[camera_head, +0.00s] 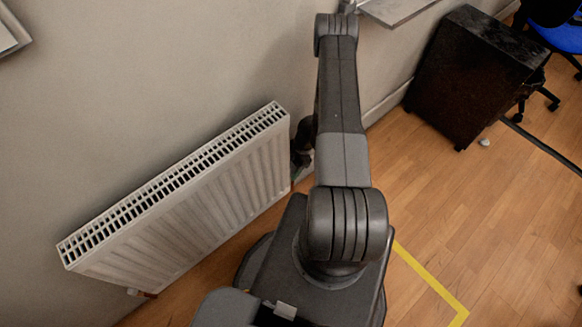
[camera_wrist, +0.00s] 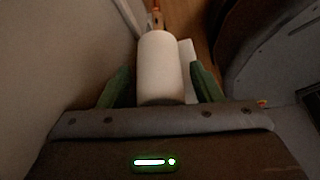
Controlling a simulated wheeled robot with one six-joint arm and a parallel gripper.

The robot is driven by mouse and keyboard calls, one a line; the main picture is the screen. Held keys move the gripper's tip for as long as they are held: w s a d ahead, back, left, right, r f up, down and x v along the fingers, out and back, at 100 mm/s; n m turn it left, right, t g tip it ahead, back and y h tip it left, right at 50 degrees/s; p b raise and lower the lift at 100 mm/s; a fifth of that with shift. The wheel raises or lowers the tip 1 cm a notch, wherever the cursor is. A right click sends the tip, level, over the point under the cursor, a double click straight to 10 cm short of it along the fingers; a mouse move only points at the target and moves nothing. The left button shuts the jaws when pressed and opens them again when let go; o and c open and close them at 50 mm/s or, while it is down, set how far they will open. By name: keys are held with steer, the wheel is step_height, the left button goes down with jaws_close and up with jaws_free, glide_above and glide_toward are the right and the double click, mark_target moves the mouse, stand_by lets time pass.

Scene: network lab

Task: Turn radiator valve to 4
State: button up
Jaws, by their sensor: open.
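The radiator valve shows in the wrist view as a white, rounded cylindrical head (camera_wrist: 160,62). It lies between the two green fingers of my gripper (camera_wrist: 160,84). The fingers are open, one on each side of the head, and look slightly apart from it. No number or mark on the head can be read. In the head view the white radiator (camera_head: 185,210) stands along the wall. My arm covers the area at its right end, so the valve cannot be made out there and only a small part of my gripper (camera_head: 301,160) shows.
The wall (camera_head: 150,80) is close behind the radiator. A black cabinet (camera_head: 475,75) and a blue chair (camera_head: 560,35) stand at the upper right. Wooden floor (camera_head: 500,230) with a yellow line (camera_head: 430,280) is open at the right.

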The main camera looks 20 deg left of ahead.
steer(key=shift+c, duration=0.2)
steer(key=c, duration=0.9)
steer(key=shift+c, duration=0.2)
steer(key=shift+b, duration=0.35)
steer(key=m+b, duration=0.2)
steer(key=shift+a+f+m+t+y+b, duration=0.1)
steer(key=shift+m+t+y+b, duration=0.2)
steer(key=shift+m+t+y, duration=0.1)
steer(key=shift+w+m+t+b, duration=0.1)
steer(key=shift+m+t+b, duration=0.2)
steer(key=shift+m+b, duration=0.6)
